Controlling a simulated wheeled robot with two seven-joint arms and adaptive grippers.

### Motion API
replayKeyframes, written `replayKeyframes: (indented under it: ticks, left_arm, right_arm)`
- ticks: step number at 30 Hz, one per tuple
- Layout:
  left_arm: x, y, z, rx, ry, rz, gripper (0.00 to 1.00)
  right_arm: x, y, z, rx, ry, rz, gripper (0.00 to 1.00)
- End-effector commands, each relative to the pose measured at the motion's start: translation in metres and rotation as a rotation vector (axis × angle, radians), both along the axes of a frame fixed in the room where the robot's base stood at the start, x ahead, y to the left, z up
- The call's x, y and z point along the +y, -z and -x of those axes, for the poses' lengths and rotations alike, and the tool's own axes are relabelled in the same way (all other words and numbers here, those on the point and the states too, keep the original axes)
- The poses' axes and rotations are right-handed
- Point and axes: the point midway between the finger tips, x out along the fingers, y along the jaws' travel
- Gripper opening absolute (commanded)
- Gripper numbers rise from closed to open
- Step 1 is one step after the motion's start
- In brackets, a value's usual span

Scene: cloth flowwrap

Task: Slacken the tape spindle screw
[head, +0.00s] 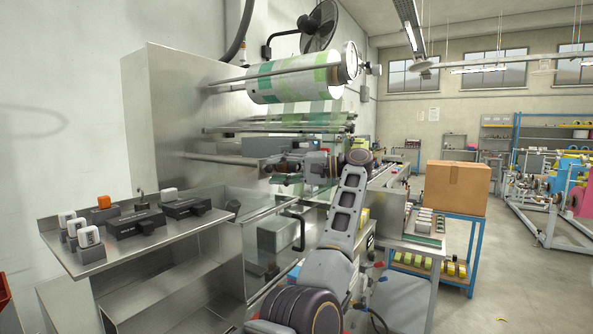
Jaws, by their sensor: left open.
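A flow-wrap machine (165,110) of bare steel stands in the middle. A green-and-white roll (290,80) sits on a spindle at its top, with a pale round hub (350,61) on its right end and a small knob (373,69) beyond it. I cannot tell which part is the tape spindle screw; none is clear at this size. My left gripper (277,167) is open, small and partly blended with the machine parts behind it. It is below the roll, in front of the machine's middle; contact cannot be told. My right gripper is not in view.
A steel shelf (75,235) at left carries black boxes (133,222) and small white-and-orange blocks. A cardboard box (457,187) stands on a blue-framed stand at right. A black fan (318,27) hangs above.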

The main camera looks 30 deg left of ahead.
Motion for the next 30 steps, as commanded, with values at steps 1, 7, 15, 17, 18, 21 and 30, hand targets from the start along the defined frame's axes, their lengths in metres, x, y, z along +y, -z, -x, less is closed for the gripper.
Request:
replayKeyframes:
  ticks: [1, 7, 15, 17, 18, 21, 30]
  left_arm:
    - [-0.003, -0.001, -0.001, 0.001, 0.001, 0.0, 0.4]
    - [-0.019, -0.002, -0.006, 0.0, 0.002, -0.001, 0.4]
    - [-0.036, -0.003, -0.012, 0.0, 0.002, 0.001, 0.4]
    - [-0.04, -0.003, -0.013, 0.001, 0.003, 0.0, 0.4]
    - [-0.043, -0.003, -0.013, 0.001, 0.002, 0.0, 0.4]
    - [-0.047, -0.004, -0.015, 0.0, 0.001, 0.001, 0.4]
    - [-0.059, -0.004, -0.019, 0.001, 0.002, 0.001, 0.4]
  right_arm:
    - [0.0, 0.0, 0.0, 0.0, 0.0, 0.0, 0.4]
    - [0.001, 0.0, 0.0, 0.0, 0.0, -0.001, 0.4]
    - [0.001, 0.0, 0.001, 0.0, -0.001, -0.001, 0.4]
    - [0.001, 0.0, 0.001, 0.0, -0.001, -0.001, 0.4]
    - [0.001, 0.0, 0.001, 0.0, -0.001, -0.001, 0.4]
    - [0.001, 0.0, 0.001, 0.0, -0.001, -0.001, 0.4]
    - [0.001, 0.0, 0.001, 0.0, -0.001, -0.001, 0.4]
